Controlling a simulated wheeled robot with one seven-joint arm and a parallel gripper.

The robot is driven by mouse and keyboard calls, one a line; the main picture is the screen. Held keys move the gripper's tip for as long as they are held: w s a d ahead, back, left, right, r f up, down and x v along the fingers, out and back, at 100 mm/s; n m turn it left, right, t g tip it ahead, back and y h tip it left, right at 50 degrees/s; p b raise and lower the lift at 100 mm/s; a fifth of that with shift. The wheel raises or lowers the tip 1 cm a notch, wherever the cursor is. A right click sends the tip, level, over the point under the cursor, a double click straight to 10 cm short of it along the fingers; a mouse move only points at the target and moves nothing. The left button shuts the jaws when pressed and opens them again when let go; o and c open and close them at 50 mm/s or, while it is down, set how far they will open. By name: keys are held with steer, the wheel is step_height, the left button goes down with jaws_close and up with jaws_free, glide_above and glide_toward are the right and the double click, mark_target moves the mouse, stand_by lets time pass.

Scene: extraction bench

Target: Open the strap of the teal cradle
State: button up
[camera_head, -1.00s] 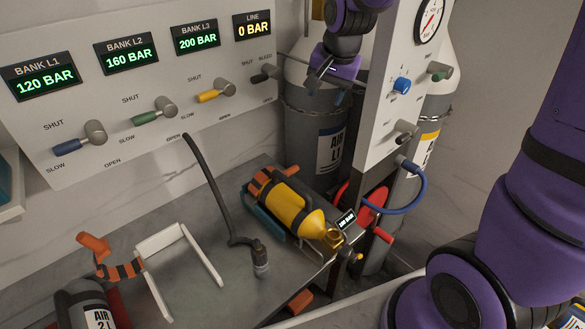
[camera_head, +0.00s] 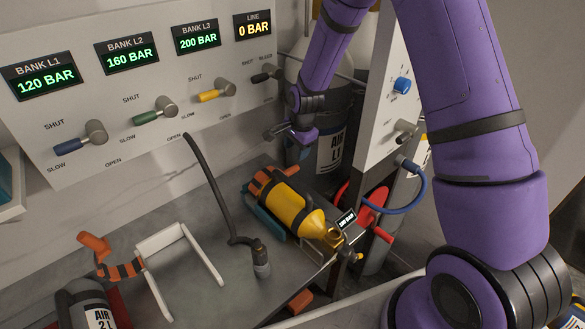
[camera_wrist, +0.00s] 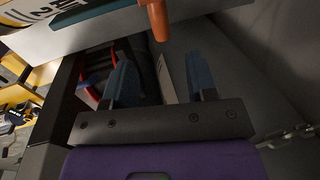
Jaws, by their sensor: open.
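The teal cradle (camera_head: 264,222) stands on the bench and holds a yellow cylinder (camera_head: 290,206). An orange and black strap (camera_head: 265,182) lies across the cylinder's far end and looks closed. My gripper (camera_head: 272,133) is above and behind the strap in the head view, apart from it and empty. In the wrist view my gripper (camera_wrist: 163,82) shows two blue fingers spread apart with nothing between them. A teal edge (camera_wrist: 95,17), seemingly the cradle's, and an orange handle (camera_wrist: 157,18) show beyond the fingertips at the top.
A black hose (camera_head: 212,185) rises between the cradles. The valve panel (camera_head: 130,75) is behind. A gauge panel (camera_head: 380,125) and red handwheel (camera_head: 374,203) stand at right.

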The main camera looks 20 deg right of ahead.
mark_target(292, 168)
steer(key=f, duration=0.3)
steer(key=w+f, duration=0.1)
steer(key=f, duration=0.5)
steer(key=shift+w+a+f, duration=0.15)
steer(key=shift+w+a, duration=0.2)
jaws_close()
